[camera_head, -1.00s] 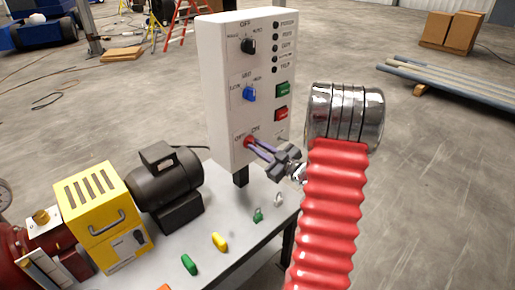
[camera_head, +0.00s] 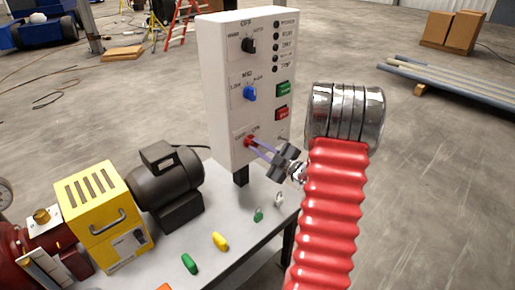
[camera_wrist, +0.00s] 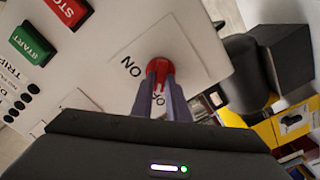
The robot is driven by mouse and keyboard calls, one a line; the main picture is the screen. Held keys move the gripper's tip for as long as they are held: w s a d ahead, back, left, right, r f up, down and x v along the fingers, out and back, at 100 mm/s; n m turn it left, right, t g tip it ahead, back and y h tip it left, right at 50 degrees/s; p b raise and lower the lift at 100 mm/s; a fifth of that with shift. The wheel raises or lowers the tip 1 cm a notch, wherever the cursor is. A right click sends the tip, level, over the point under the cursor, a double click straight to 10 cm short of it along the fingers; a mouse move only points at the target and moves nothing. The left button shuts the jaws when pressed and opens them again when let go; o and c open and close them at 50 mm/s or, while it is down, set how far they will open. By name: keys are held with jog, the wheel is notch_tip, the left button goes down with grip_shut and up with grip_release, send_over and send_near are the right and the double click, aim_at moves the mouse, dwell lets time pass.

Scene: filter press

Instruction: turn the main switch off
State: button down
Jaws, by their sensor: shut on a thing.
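The main switch is a red knob (camera_head: 249,141) low on the front of the white control box (camera_head: 222,95), on a plate marked OFF and ON. My gripper (camera_head: 252,146) reaches it from the right, with its two purple fingers closed on the knob. In the wrist view the red knob (camera_wrist: 159,68) sits between my fingertips (camera_wrist: 160,82). The ON label shows to its left and the other label is partly hidden below it by the fingers.
Above are a blue selector (camera_head: 249,93), a black selector (camera_head: 248,46), a green button (camera_head: 283,89) and a red button (camera_head: 281,113). A black motor (camera_head: 165,185), a yellow box (camera_head: 105,215) and several small coloured items stand on the grey table below.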

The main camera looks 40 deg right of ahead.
jog(key=shift+a+f, duration=0.1)
jog(key=c, duration=1.7)
grip_release()
jog(key=s, duration=1.3)
jog(key=shift+s+d, duration=0.25)
jog(key=shift+s, duration=0.15)
